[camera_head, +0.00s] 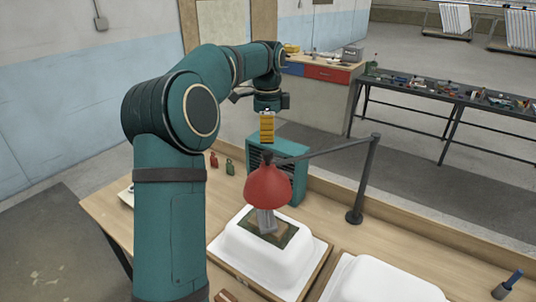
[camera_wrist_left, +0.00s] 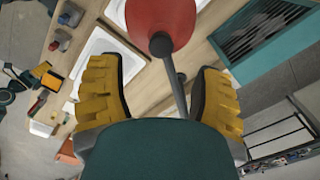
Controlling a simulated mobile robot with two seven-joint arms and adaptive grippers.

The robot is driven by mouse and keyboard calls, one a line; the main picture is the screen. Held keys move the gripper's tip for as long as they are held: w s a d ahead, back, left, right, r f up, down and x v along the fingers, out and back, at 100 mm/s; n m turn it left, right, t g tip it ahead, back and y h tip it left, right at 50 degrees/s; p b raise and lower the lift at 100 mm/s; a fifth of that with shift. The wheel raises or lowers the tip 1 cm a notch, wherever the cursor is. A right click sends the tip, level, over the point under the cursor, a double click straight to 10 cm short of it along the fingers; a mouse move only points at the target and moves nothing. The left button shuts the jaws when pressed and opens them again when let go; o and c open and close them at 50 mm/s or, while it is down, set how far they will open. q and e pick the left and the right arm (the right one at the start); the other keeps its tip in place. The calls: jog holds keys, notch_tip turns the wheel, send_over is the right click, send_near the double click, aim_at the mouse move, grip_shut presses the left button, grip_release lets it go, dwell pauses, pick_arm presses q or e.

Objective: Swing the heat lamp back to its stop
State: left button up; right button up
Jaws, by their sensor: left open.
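The heat lamp has a red shade (camera_head: 268,187) on a thin dark arm (camera_head: 325,148) that runs to a post (camera_head: 365,180) on the bench. The shade hangs over a white tub shell (camera_head: 292,262) with a dark green patch (camera_head: 283,235); a grey piece shows just below the shade. My left gripper (camera_head: 267,128) points down above and behind the shade. In the left wrist view its yellow fingers (camera_wrist_left: 160,95) are apart, with the lamp arm (camera_wrist_left: 177,88) seen between them; contact is unclear. Yellow parts at the left there look like my right gripper (camera_wrist_left: 46,75), too small to read.
A teal slatted box (camera_head: 290,172) stands behind the lamp. Small red (camera_head: 213,160) and green (camera_head: 230,167) items stand to its left. A second white shell (camera_head: 380,282) lies at front right. A blue-handled tool (camera_head: 510,282) stands at the right end. The bench between post and tool is mostly clear.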

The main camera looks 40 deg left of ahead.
aim_at(268, 152)
pick_arm(q)
notch_tip(268, 152, down, 8)
jog(key=shift+r, duration=0.2)
grip_shut()
jog(key=shift+d, duration=0.1)
